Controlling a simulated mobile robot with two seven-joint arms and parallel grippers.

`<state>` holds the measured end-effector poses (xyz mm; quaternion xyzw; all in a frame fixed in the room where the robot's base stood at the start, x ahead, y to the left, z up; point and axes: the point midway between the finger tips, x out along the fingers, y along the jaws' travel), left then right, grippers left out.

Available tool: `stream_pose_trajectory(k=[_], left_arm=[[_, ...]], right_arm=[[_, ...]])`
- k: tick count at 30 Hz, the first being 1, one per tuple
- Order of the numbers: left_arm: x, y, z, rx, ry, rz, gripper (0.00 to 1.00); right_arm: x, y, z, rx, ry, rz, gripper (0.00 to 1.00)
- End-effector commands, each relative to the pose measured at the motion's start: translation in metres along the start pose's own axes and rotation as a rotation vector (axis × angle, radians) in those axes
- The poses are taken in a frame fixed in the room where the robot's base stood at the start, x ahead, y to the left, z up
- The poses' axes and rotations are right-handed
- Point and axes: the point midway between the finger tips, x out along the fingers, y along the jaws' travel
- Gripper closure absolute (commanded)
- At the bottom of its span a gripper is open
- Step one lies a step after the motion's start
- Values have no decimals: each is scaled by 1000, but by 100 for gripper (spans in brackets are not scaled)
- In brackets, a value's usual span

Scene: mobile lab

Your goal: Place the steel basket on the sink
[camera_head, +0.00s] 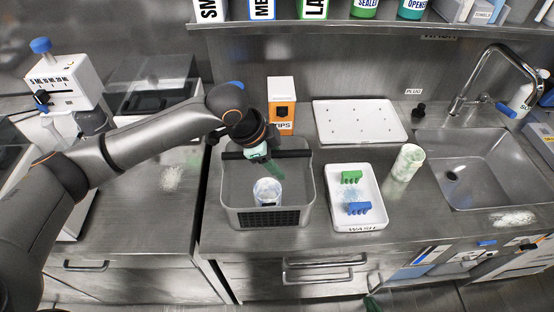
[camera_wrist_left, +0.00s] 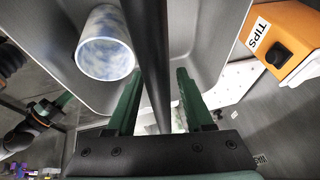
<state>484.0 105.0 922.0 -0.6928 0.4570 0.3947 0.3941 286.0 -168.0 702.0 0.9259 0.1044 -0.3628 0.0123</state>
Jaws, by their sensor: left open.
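The steel basket (camera_head: 228,190) stands on the counter left of the middle, a grey open bin with a dark handle bar (camera_head: 296,153) across it. A white-blue cup (camera_head: 268,192) is inside it, also seen in the left wrist view (camera_wrist_left: 105,50). My left gripper (camera_head: 265,166) is over the basket, open, with its green fingers either side of the dark bar (camera_wrist_left: 154,60) in the left wrist view. The metal sink (camera_head: 480,185) is at the right with a faucet. My right gripper (camera_head: 371,302) shows only slightly at the bottom edge; its jaws are unclear.
A white tray (camera_head: 342,222) with green and blue items lies right of the basket, then a mottled cylinder (camera_head: 408,162) before the sink. An orange tips box (camera_head: 281,110) and a white pegboard (camera_head: 358,121) are behind. A shelf (camera_head: 380,24) overhangs the back.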

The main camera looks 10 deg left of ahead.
Motion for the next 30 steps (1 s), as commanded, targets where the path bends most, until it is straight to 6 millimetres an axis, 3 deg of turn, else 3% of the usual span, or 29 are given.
stream_pose_trajectory(k=[5, 18, 24, 30], left_arm=[[-18, -1, -1, 0, 1, -3, 48], [-105, -1, -1, 0, 1, -3, 48], [-120, -1, 0, 0, 0, -1, 48], [-122, 0, -1, 0, 0, 0, 48]], right_arm=[[-1, 0, -2, 0, 1, 0, 100], [-6, 0, -7, 0, 1, 0, 100], [-6, 0, -8, 0, 1, 0, 100], [-6, 0, -8, 0, 1, 0, 100]])
